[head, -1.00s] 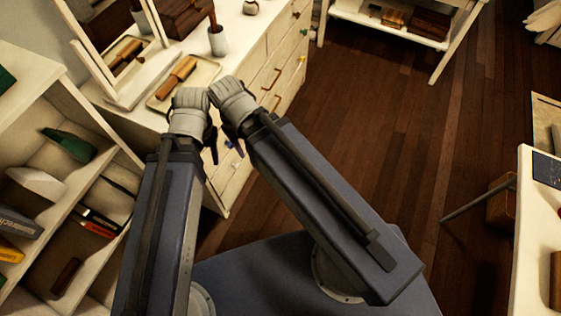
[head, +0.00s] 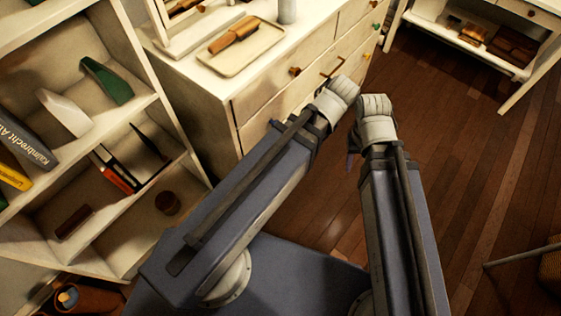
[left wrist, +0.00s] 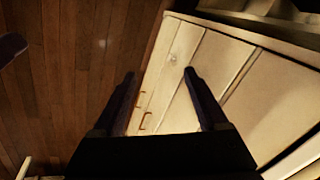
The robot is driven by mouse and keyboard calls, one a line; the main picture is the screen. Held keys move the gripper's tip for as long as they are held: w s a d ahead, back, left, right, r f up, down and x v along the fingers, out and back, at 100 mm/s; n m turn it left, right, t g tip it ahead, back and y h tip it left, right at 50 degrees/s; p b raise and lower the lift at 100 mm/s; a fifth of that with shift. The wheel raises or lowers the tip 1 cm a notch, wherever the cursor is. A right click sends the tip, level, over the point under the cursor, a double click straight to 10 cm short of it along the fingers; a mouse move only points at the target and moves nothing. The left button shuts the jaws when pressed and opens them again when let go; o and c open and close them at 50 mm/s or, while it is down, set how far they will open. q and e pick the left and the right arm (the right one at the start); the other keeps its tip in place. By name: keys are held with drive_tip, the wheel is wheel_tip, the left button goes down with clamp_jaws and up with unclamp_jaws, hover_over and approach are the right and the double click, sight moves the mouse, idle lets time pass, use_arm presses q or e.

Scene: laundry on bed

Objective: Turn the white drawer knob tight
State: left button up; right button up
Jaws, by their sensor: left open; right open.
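A small pale knob (left wrist: 172,58), which looks like the white drawer knob, sits on a drawer front of the cream dresser (left wrist: 185,85) in the left wrist view. It appears between and slightly beyond my open left gripper (left wrist: 160,76), whose fingers are apart and empty; I cannot tell the gap in depth. In the head view the dresser (head: 262,98) stands ahead, and I cannot make out the white knob there. My left fingers are hidden behind the wrist in that view. My right gripper (head: 351,160) hangs over the floor, open, only partly visible, apart from the dresser.
An orange knob (head: 295,70), a green knob (head: 376,26) and a brown handle (head: 333,67) are on the dresser front. A tray (head: 240,46) lies on its top. An open shelf (head: 140,105) stands close at left. Wooden floor (head: 470,150) is clear at right.

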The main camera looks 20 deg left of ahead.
use_arm(q)
drive_tip(key=w+a+f+n+y+b, duration=0.1)
drive_tip(key=w+a+f+n+b, duration=0.3)
drive_tip(key=f+b, duration=0.8)
drive_tip(key=w+a+f+n+t+y+b, duration=0.1)
drive_tip(key=w+a+f+n+b, duration=0.3)
drive_tip(key=f+b, duration=0.8)
drive_tip(key=w+a+f+n+t+y+b, duration=0.1)
drive_tip(key=w+a+f+n+y+b, duration=0.2)
drive_tip(key=f+b, duration=0.9)
drive_tip(key=shift+w+a+f+n+b, duration=0.35)
drive_tip(key=shift+w+a+n+b, duration=0.55)
drive_tip(key=shift+a+b, duration=0.75)
drive_tip(key=shift+s+d, duration=0.15)
clamp_jaws()
